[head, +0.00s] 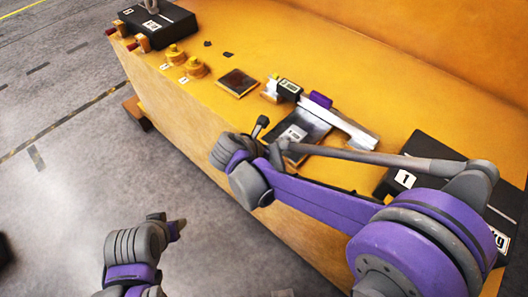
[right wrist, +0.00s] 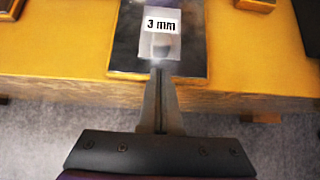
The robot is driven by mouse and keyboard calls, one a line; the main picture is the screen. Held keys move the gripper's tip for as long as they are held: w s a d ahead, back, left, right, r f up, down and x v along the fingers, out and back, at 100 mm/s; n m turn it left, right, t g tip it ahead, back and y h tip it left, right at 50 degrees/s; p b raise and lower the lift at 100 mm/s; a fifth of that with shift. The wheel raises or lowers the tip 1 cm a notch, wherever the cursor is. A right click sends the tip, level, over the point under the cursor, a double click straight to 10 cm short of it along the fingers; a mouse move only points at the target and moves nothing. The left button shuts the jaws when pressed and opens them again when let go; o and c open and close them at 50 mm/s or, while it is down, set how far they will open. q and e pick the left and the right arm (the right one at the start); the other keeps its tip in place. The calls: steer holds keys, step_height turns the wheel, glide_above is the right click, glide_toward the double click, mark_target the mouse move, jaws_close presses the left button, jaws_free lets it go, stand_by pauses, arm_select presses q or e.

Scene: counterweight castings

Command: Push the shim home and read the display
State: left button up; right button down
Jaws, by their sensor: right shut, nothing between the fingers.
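The shim (right wrist: 160,40), a pale plate labelled "3 mm", lies on a dark plate (right wrist: 190,60) in the right wrist view. The shim also shows in the head view (head: 295,132), beside a silver rail. My right gripper (right wrist: 160,72) is shut and empty; its tips are at the shim's near edge, and I cannot tell whether they touch it. The small display (head: 289,87) sits at the far end of the silver rail, near a purple block (head: 320,98); its reading is too small to make out. My left gripper (head: 176,229) is away from the bench, over the floor; its fingers are unclear.
The yellow bench (head: 400,80) carries a black box (head: 160,22), two yellow knob-like weights (head: 194,67), a dark square plate (head: 238,82) and a black case marked 1 (head: 430,150) at the right. Grey floor lies in front. The bench top behind the rail is clear.

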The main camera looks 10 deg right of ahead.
mark_target(318, 106)
steer(key=shift+w+d, duration=0.65)
arm_select(q)
steer(key=shift+w+r, duration=0.2)
steer(key=shift+r, duration=0.1)
arm_select(e)
steer(key=shift+s, duration=0.1)
steer(key=w+d, duration=0.2)
steer(key=d, duration=0.1)
steer(key=w+d+b, duration=0.1)
steer(key=w+d, duration=0.2)
steer(key=d, duration=0.1)
steer(key=w+d+b, duration=0.1)
steer(key=w+d, duration=0.2)
steer(key=shift+d+f, duration=0.1)
steer(key=shift+d, duration=0.2)
steer(key=shift+w+d, duration=0.3)
steer(key=shift+w, duration=0.05)
arm_select(q)
steer(key=f, duration=0.1)
steer(key=s+f, duration=0.1)
steer(key=f, duration=0.1)
steer(key=shift+s, duration=0.15)
